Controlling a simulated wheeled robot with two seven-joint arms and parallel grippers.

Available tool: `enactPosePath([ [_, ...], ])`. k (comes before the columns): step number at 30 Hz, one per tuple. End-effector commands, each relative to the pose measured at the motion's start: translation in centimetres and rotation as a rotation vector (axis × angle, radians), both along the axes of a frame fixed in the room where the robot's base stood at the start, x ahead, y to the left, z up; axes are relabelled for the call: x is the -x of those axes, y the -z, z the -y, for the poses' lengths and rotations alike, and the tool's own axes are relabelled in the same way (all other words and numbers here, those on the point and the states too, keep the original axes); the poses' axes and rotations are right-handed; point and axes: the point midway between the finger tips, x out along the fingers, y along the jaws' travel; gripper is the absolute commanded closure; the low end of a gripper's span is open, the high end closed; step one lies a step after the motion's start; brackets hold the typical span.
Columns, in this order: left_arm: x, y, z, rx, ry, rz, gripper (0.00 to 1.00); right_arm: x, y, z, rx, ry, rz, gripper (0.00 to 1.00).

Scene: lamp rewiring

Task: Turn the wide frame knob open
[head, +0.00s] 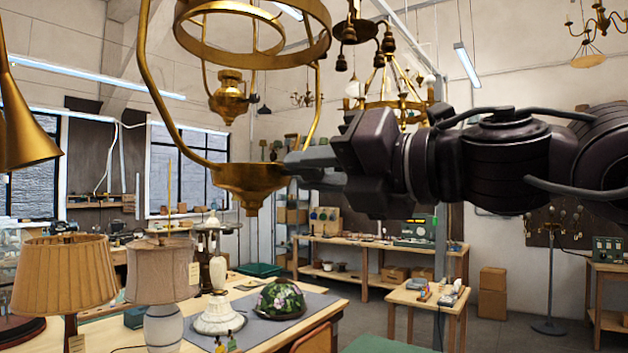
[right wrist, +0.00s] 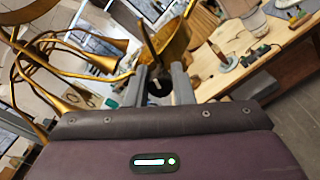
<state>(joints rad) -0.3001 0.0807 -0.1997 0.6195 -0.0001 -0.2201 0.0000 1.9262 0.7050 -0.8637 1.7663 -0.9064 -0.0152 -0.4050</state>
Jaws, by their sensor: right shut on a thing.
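The wide brass frame (head: 252,178) hangs at the upper middle of the head view, with rings at the top, two curved side arms and a bowl-shaped cup at the bottom. My right gripper (head: 296,164) comes in from the right, its grey fingertips at the right side of this cup. In the right wrist view my right gripper (right wrist: 161,85) has its two fingers around a small dark part by the brass cup (right wrist: 176,42), which seems to be the knob. The knob is hidden by the fingers in the head view. My left gripper is not in view.
Below stands a workbench (head: 325,304) with a pleated-shade lamp (head: 64,275), a grey-shade lamp (head: 160,272), a white lamp base (head: 218,315) and a floral glass shade (head: 281,299). A small table (head: 427,300) stands at the right. Another brass chandelier (head: 385,88) hangs behind.

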Motion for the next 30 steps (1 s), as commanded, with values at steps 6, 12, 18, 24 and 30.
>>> enactPosePath([
  [6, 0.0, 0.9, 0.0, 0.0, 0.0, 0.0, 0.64, 0.0, 0.2, 0.0, -0.122, -0.001, -0.169, 1.0],
  [12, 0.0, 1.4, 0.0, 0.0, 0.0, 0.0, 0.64, 0.0, 0.2, -0.1, -0.233, -0.002, -0.323, 1.0],
  [18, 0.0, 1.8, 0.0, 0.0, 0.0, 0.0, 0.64, 0.0, 0.2, -0.1, -0.343, -0.002, -0.476, 1.0],
  [24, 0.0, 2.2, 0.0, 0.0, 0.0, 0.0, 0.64, 0.0, 0.2, -0.1, -0.452, -0.001, -0.626, 1.0],
  [30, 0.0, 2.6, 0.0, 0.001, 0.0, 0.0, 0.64, 0.0, 0.2, -0.1, -0.548, -0.001, -0.757, 1.0],
])
